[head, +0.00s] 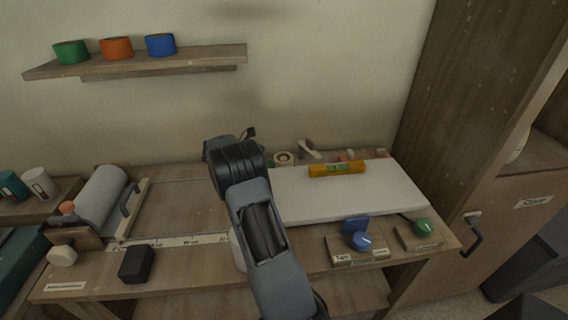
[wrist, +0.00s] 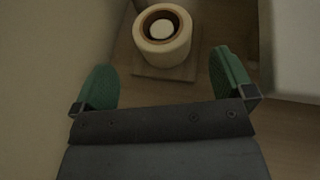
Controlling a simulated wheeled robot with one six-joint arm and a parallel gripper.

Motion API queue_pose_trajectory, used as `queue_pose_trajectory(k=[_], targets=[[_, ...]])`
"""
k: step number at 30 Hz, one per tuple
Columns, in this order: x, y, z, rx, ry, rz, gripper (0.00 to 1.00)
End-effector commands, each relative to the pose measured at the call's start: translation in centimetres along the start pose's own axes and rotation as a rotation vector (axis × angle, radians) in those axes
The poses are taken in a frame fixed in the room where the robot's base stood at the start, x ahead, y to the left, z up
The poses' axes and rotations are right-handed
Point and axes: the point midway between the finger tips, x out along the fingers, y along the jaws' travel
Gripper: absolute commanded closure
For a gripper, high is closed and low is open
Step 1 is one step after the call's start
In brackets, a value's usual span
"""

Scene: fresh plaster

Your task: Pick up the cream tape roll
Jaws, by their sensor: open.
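The cream tape roll (wrist: 165,55) stands on a small wooden base in the wrist view, its round top facing the camera. A pale round core shows inside its brown inner ring. In the head view the roll (head: 284,159) is at the back of the bench, just right of my arm's end. My gripper (wrist: 163,62) is open and empty. Its two green fingers are apart, one to the left and one to the right of the roll, nearer the camera, and I see no contact.
A white board (head: 340,197) with a yellow level (head: 337,169) on it lies right of my arm. Small items stand along the back wall. A shelf (head: 150,66) with green, orange and blue rolls hangs above. Blue (head: 361,242) and green knobs sit at the front right.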

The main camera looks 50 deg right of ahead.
Motion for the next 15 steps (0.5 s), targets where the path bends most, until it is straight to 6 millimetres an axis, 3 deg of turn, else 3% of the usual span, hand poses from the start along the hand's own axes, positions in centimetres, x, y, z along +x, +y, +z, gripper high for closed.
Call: queue_pose_trajectory(k=[3,15], targets=[[1.5,0.0,0.0,0.002,0.001,-0.002,0.0],[3.7,-0.2,-0.1,0.0,0.002,-0.004,0.0]])
